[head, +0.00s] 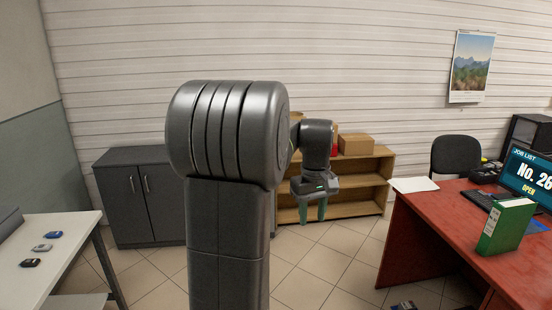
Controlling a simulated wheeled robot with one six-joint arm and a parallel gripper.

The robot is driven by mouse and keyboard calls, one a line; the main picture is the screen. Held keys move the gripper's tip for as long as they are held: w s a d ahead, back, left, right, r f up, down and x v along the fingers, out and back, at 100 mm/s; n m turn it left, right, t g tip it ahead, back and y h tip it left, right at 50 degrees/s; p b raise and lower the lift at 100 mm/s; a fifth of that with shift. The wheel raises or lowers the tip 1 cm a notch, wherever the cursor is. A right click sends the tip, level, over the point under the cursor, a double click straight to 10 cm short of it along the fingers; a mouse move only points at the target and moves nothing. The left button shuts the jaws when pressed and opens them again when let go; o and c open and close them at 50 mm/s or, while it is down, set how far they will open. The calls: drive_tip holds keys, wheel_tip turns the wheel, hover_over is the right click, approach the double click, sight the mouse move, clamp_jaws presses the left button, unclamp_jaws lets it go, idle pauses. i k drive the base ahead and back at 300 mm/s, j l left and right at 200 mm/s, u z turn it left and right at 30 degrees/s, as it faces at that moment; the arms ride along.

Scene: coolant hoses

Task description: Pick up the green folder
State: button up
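The green folder (507,227) stands upright on the red desk (450,235) at the right of the head view, with a white label on its spine. My gripper (313,212) hangs near the middle of the view, pointing down in front of the wooden shelf. It is well to the left of the folder and apart from it. Its two greenish fingers show a gap between them, with nothing visible in it.
A monitor (532,175) and keyboard stand behind the folder, and papers (414,185) lie at the desk's far left corner. A black chair (455,157) is behind the desk. A white table (55,240) with small items is at left.

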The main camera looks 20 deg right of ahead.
sight(508, 222)
drive_tip(key=i+z, duration=0.25)
drive_tip(key=i, duration=0.3)
drive_tip(key=i+z, duration=0.2)
drive_tip(key=i, duration=0.35)
drive_tip(key=i+j+z, duration=0.25)
drive_tip(key=i, duration=0.3)
drive_tip(key=i+l+z, duration=0.2)
drive_tip(key=i+z, duration=0.25)
drive_tip(key=i+l+z, duration=0.1)
drive_tip(key=i+z, duration=0.15)
drive_tip(key=z, duration=0.2)
drive_tip(key=i+z, duration=0.45)
drive_tip(key=i+j+z, duration=0.2)
drive_tip(key=z, duration=0.25)
drive_tip(key=i+l+z, duration=0.2)
drive_tip(key=i+z, duration=0.7)
drive_tip(key=i+j, duration=0.05)
drive_tip(key=i, duration=0.05)
